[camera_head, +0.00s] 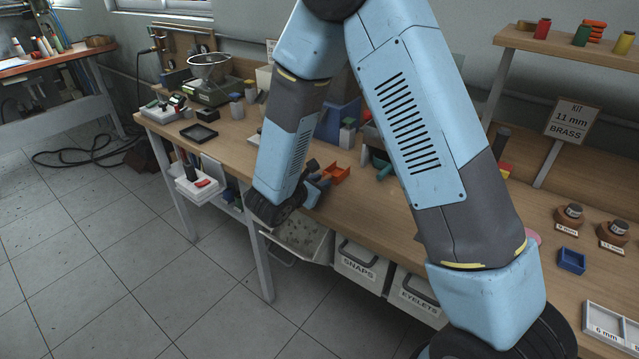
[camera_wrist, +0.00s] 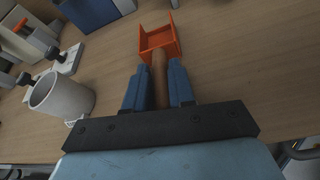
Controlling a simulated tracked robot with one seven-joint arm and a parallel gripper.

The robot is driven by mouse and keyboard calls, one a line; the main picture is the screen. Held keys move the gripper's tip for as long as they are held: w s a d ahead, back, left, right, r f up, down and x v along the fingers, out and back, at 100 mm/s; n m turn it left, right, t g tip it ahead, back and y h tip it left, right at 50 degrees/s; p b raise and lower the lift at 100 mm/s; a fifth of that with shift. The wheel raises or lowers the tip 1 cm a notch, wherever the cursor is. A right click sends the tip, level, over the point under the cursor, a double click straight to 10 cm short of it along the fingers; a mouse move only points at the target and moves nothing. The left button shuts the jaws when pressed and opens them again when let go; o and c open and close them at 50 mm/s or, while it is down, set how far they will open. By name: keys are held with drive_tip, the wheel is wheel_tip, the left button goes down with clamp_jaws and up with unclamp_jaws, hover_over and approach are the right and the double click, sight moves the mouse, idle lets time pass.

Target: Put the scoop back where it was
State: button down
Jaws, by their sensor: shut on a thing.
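The scoop has an orange, box-shaped pan (camera_wrist: 160,38) and a brown handle. In the wrist view the blue fingers of my gripper (camera_wrist: 160,72) stand on both sides of the handle, shut on it, with the pan pointing away from my gripper. In the head view the orange pan of the scoop (camera_head: 336,174) shows just right of my gripper (camera_head: 319,183), over the front part of the workbench (camera_head: 235,135). The handle is mostly hidden there. I cannot tell whether the pan touches the bench top.
A white cup (camera_wrist: 62,98) stands left of my gripper in the wrist view, with a blue container (camera_wrist: 88,12) behind. In the head view an open grey bin (camera_head: 300,237) and the SNAPS bin (camera_head: 357,262) sit below the bench edge. A black tray (camera_head: 199,133) lies left.

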drive_tip(key=c, duration=1)
unclamp_jaws()
drive_tip(key=shift+o, duration=0.2)
drive_tip(key=shift+s+a, duration=0.1)
drive_tip(key=v, duration=1.1)
drive_tip(key=shift+s+r, duration=0.2)
drive_tip(key=shift+s, duration=0.15)
drive_tip(key=s+d+r+m+g+h, duration=0.15)
drive_tip(key=d+r+m+g, duration=0.35)
drive_tip(key=d, duration=0.5)
drive_tip(key=s+d+r+m+g, duration=0.2)
drive_tip(key=d+r+m+g, duration=0.1)
drive_tip(key=d+r+m, duration=0.6)
drive_tip(key=s+d+r+m+t+y, duration=0.2)
drive_tip(key=s+d+r+m+y, duration=0.7)
drive_tip(key=s+m, duration=0.3)
drive_tip(key=shift+s+r+m, duration=0.3)
drive_tip(key=shift+s+m, duration=0.1)
drive_tip(key=shift+s, duration=0.05)
